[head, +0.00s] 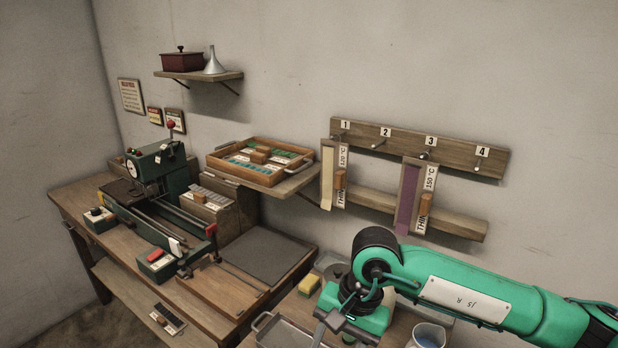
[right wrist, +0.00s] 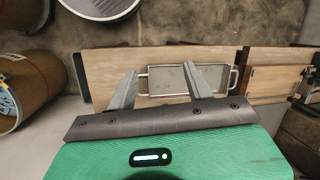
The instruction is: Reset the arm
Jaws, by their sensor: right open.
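My right arm (head: 465,288) is green and reaches in from the right in the head view, over the near end of the bench. My right gripper (head: 335,325) points down at the lower middle of the head view, near a shallow metal tray (head: 285,333). In the right wrist view its two grey fingers (right wrist: 160,78) are spread apart with nothing between them. The metal tray (right wrist: 190,85) shows beyond and between the fingers there. I cannot tell the exact height of the fingertips over it. My left gripper is in neither view.
A yellow sponge (head: 309,284) and a cup (head: 428,335) are close to my right arm. A wall rack (head: 460,153) with numbered pegs holds two hanging strips. A green machine (head: 160,170) and a wooden tray (head: 262,178) stand left. Barrels (right wrist: 25,90) show in the right wrist view.

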